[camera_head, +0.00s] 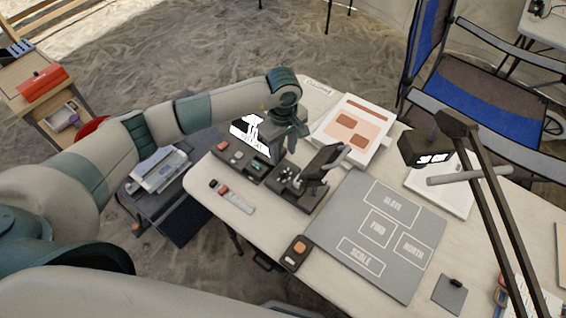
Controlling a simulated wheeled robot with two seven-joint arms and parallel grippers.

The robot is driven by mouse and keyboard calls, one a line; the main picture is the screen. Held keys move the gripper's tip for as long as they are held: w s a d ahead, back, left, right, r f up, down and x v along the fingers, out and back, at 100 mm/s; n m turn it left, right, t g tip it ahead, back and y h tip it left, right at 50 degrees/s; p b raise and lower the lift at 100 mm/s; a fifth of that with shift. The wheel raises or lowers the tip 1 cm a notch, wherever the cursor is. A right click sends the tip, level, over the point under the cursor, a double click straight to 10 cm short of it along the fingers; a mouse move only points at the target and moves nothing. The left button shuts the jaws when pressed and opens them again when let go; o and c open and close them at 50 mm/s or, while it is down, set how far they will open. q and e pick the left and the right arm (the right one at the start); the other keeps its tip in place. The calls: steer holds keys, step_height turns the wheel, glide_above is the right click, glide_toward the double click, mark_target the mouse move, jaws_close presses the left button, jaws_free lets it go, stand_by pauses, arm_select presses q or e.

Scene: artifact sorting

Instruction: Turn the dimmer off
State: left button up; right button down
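My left gripper (283,147) hangs at the end of my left arm above the table's far left part, beside a dark tray and a black device; its finger gap is hard to make out. Two things could be the dimmer, and I cannot tell which. One is a small black box with an orange top (297,250) at the table's front edge, left of the grey mat. The other is a dark square plate with a black knob (453,285) at the lower right, below the lamp arm. My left gripper is apart from both. My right gripper is not in view.
A grey mat with labelled boxes (428,262) covers the table's middle. A black lamp (425,146) reaches over the right side. A blue chair (480,75) stands behind.

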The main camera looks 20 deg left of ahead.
mark_target(283, 171)
arm_select(q)
step_height(283, 171, down, 7)
steer(key=shift+r+p, duration=0.2)
steer(key=shift+p, duration=0.8)
steer(key=shift+f, duration=0.75)
jaws_close()
